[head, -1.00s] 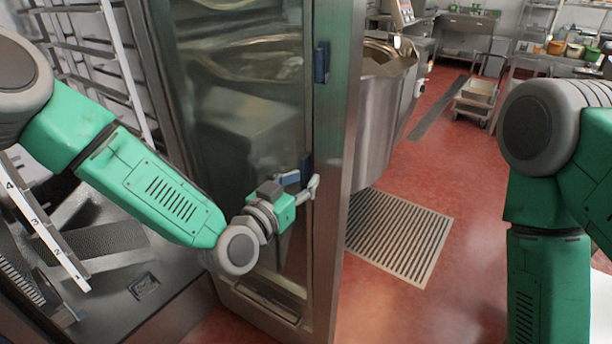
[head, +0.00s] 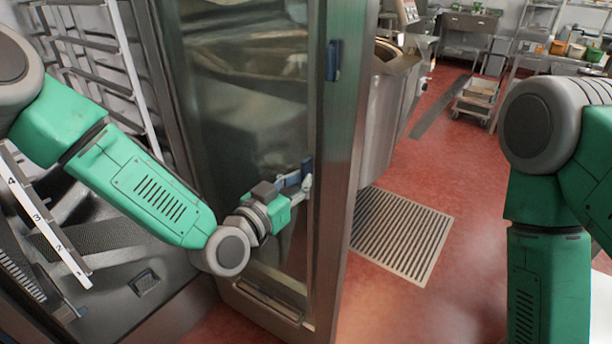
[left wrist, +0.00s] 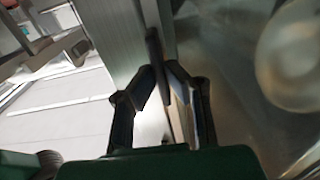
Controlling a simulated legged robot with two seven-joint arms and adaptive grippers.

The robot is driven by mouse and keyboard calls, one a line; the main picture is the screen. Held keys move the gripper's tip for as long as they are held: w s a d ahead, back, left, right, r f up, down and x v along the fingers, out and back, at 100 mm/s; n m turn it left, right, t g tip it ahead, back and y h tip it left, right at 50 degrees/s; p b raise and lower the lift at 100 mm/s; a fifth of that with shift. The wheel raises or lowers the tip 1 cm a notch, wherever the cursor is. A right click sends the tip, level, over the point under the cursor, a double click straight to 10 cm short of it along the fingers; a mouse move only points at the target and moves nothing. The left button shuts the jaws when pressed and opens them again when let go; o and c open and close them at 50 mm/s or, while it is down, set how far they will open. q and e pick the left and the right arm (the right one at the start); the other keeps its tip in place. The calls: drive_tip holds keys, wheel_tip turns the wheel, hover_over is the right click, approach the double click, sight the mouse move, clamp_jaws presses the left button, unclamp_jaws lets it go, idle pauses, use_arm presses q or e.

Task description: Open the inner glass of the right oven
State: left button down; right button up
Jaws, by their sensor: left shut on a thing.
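The right oven's door (head: 340,150) stands swung open, with its dark inner glass (head: 240,120) facing me. Two blue latches sit along the glass's right edge, an upper latch (head: 333,60) and a lower latch (head: 308,166). My left gripper (head: 304,184) is shut on the lower latch. In the left wrist view my left gripper's fingers (left wrist: 160,78) close in around a dark upright piece (left wrist: 154,45) beside the glass (left wrist: 235,60). I cannot tell whether the glass is apart from the door. My right arm shows at the right, but its gripper is out of view.
The oven's interior with a metal rack (head: 95,60) and a numbered white strip (head: 40,215) lies open at the left. A large steel kettle (head: 385,110) stands behind the door.

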use_arm(q)
drive_tip(key=s+a+m+g+h+p, duration=0.1)
drive_tip(key=s+a, duration=0.4)
drive_tip(key=a, duration=0.6)
drive_tip(key=s+a+m+g+h+p, duration=0.1)
drive_tip(key=s+a+m+g+h, duration=0.2)
drive_tip(key=s+a+g, duration=0.3)
drive_tip(key=s+a+m+g+h, duration=0.3)
drive_tip(key=s+a+m, duration=0.1)
drive_tip(key=a, duration=1.3)
drive_tip(key=shift+s+p, duration=0.4)
drive_tip(key=shift+s, duration=0.3)
drive_tip(key=shift+r, duration=0.1)
drive_tip(key=c, duration=1.6)
unclamp_jaws()
drive_tip(key=shift+w, duration=0.1)
drive_tip(key=shift+c, duration=0.2)
drive_tip(key=shift+w+d, duration=0.1)
